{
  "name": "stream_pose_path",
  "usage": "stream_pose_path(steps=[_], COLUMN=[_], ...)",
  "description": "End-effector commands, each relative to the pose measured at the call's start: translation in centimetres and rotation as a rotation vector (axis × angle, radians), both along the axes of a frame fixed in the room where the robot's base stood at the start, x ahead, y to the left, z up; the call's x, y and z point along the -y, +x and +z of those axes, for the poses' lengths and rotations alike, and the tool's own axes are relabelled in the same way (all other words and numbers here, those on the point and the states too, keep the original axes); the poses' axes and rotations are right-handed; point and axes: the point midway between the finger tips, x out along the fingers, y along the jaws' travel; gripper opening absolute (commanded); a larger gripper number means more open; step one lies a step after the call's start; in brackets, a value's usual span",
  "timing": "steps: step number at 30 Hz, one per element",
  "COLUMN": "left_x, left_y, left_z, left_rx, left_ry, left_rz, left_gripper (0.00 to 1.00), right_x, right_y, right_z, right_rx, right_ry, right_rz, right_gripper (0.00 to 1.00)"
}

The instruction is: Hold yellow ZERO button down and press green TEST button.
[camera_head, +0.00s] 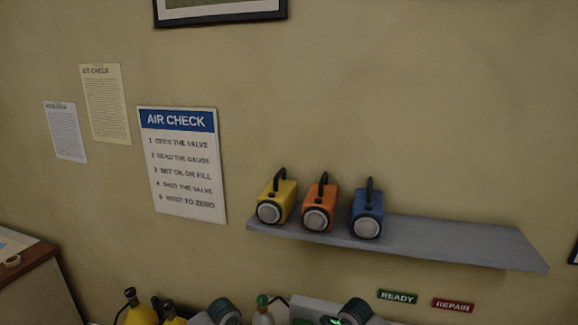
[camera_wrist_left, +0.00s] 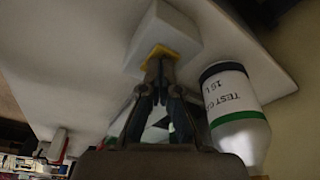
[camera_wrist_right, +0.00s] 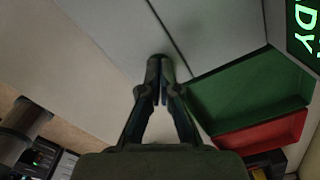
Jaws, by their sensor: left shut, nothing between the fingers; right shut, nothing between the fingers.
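The yellow ZERO button (camera_wrist_left: 157,51) shows in the left wrist view, set in a white block on a pale panel. My left gripper (camera_wrist_left: 160,64) is shut and empty, its fingertips right at the button and seeming to touch it. How far the button is pushed in cannot be told. My right gripper (camera_wrist_right: 159,62) is shut and empty, with its tips in front of a pale surface with a dark seam. I cannot make out a green TEST button in any view. No fingertips show in the head view.
A white TEST GAS bottle (camera_wrist_left: 234,110) stands close beside my left gripper. Green (camera_wrist_right: 245,95) and red (camera_wrist_right: 262,137) trays lie right of my right gripper, near a lit green sign (camera_wrist_right: 305,28). A wall shelf (camera_head: 450,240) holds yellow, orange and blue lamps.

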Motion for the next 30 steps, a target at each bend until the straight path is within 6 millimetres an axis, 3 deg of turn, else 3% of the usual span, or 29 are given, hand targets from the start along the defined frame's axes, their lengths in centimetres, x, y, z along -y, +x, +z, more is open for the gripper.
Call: stream_pose_path(steps=[17,30], left_x=[0.0,0.0], left_y=[0.0,0.0], left_z=[-0.1,-0.1], left_rx=[-0.002,-0.001], left_ry=[0.001,0.001], left_rz=[0.000,0.000], left_gripper=[0.00,0.00], right_x=[0.0,0.0], right_y=[0.0,0.0], right_z=[0.0,3.8], right_rx=[-0.001,0.001], right_ry=[-0.001,-0.001], right_rz=[0.000,0.000], right_gripper=[0.00,0.00])
